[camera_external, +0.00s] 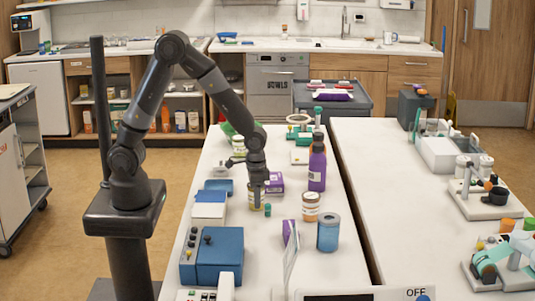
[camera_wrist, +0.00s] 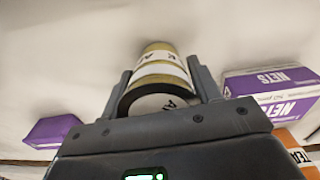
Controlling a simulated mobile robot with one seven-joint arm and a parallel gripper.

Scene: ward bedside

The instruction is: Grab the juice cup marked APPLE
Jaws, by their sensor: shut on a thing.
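A small round cup (camera_wrist: 160,68) with an olive-gold body and white label bands sits between the fingers of my gripper (camera_wrist: 158,82) in the wrist view. Only a few letters of its label show, so I cannot read the whole word; an "A" is visible on its lid. In the external view the cup (camera_external: 255,204) is at the tip of my gripper (camera_external: 256,192), low over the white table. My gripper is shut on it. The fingers hide its sides. I cannot tell whether its base touches the table.
A purple box (camera_external: 275,183) and a purple bottle (camera_external: 317,168) stand close to the right. A small green vial (camera_external: 267,210), an orange-and-white jar (camera_external: 310,208) and a blue can (camera_external: 328,233) are nearer the camera. A blue device (camera_external: 218,256) stands front left. The wrist view shows a NETS box (camera_wrist: 265,82).

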